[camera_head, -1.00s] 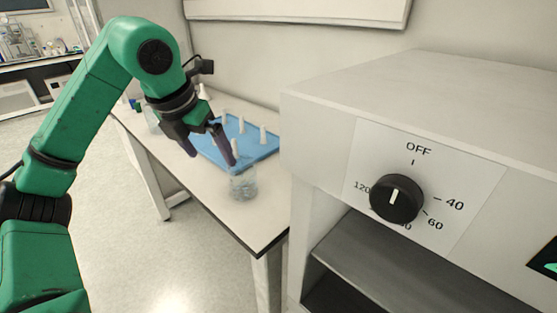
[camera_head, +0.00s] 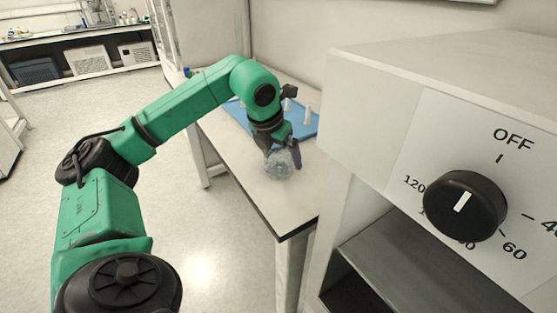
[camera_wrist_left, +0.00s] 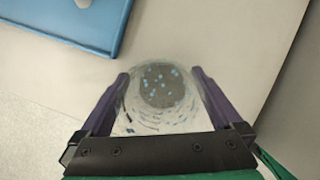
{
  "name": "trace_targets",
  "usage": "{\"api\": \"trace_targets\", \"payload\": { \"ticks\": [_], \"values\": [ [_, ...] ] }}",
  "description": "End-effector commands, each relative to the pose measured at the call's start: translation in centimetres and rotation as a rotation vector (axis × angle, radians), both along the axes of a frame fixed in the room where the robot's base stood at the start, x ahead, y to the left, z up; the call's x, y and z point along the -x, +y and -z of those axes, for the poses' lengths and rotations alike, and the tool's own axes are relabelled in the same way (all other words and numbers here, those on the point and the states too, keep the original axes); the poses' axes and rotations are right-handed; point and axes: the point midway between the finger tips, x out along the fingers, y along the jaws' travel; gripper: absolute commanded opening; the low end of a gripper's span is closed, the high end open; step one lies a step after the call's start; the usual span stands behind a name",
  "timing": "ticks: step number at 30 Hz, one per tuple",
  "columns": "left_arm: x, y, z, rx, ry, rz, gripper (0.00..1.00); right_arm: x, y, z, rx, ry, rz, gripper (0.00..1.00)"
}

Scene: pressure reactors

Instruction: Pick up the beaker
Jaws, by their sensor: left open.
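The beaker (camera_head: 279,166) is clear glass and stands on the white table near its front edge. In the left wrist view the beaker (camera_wrist_left: 163,88) shows a grey bottom with small blue specks. My left gripper (camera_head: 284,158) is open at the beaker. In the left wrist view the purple fingers of my left gripper (camera_wrist_left: 161,84) lie on both sides of the beaker, with its glass between them. I cannot tell whether either finger touches the glass. My right gripper is out of view.
A blue tray (camera_head: 238,115) with several white pieces lies behind the beaker on the table (camera_head: 259,198). A large white appliance with a black dial (camera_head: 464,206) stands close on the right. Open floor lies to the left.

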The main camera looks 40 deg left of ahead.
Motion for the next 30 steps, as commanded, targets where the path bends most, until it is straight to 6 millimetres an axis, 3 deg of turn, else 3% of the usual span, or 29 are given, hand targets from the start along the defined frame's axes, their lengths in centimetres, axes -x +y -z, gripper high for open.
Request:
{"api": "trace_targets", "payload": {
  "ticks": [6,12,23,26,30],
  "values": [
    [-0.1,0.0,0.2,0.001,-0.001,0.0,1.0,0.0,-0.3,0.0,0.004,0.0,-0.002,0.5],
    [-0.1,0.0,0.2,0.001,-0.001,0.0,0.24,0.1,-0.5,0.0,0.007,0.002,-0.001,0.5],
    [-0.2,0.0,-0.9,0.001,-0.003,0.001,0.24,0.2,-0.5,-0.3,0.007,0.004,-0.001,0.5],
    [-0.2,-0.1,-2.6,0.002,-0.005,0.0,0.24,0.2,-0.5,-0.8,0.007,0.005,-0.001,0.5],
    [-0.2,-0.1,-7.0,0.004,-0.01,0.003,0.24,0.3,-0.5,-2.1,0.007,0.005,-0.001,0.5]
  ]
}}
